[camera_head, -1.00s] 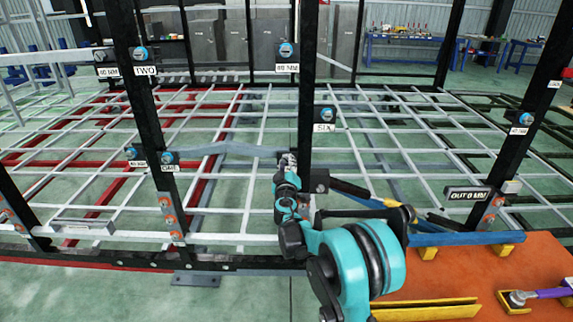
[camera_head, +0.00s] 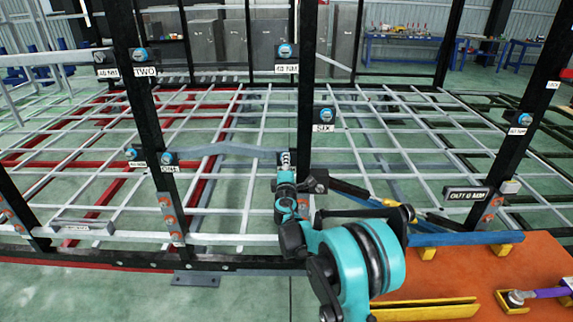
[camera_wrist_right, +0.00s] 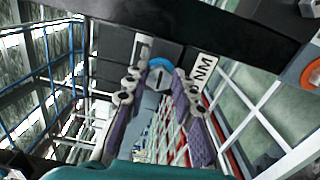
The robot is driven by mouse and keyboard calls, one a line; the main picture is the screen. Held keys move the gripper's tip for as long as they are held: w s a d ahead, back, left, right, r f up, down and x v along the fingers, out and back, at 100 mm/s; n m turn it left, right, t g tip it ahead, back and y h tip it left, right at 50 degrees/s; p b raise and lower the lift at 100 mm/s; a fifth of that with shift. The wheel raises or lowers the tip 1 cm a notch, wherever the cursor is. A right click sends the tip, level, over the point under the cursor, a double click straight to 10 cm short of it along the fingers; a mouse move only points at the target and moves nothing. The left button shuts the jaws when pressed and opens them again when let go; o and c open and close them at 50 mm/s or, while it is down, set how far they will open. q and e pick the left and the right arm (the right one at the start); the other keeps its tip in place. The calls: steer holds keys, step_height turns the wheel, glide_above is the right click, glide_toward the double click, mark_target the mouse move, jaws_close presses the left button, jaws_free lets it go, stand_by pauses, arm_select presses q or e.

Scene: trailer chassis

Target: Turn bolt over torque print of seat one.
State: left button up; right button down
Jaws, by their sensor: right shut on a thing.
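My right gripper (camera_head: 286,160) is at the right end of a grey bar (camera_head: 225,148), in front of a dark block beside the post marked SIX. In the right wrist view its two purple-padded fingers (camera_wrist_right: 158,82) are on either side of a blue bolt (camera_wrist_right: 155,76) on a dark block. A white label (camera_wrist_right: 204,68) reading NM is next to this bolt. In the head view the gripper hides the bolt. A blue bolt (camera_head: 167,157) sits above the label ONE (camera_head: 170,168) at the bar's left end. My left gripper is not in view.
Black posts (camera_head: 308,75) carry several more blue bolts with labels, including TWO (camera_head: 145,71) and SIX (camera_head: 323,128). An orange table (camera_head: 470,270) at the lower right holds a purple-handled tool (camera_head: 545,294). White chassis grid bars spread behind the posts.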

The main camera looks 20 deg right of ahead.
steer(key=n, duration=2.6)
steer(key=shift+w+a+r+n, duration=0.1)
steer(key=shift+a+r+n, duration=0.1)
steer(key=shift+a+n, duration=0.15)
steer(key=shift+d+n, duration=0.1)
steer(key=shift+n, duration=0.15)
steer(key=c, duration=1.4)
jaws_free()
steer(key=shift+c, duration=0.2)
steer(key=shift+o, duration=1.1)
steer(key=shift+w+f, duration=0.1)
steer(key=shift+w, duration=0.05)
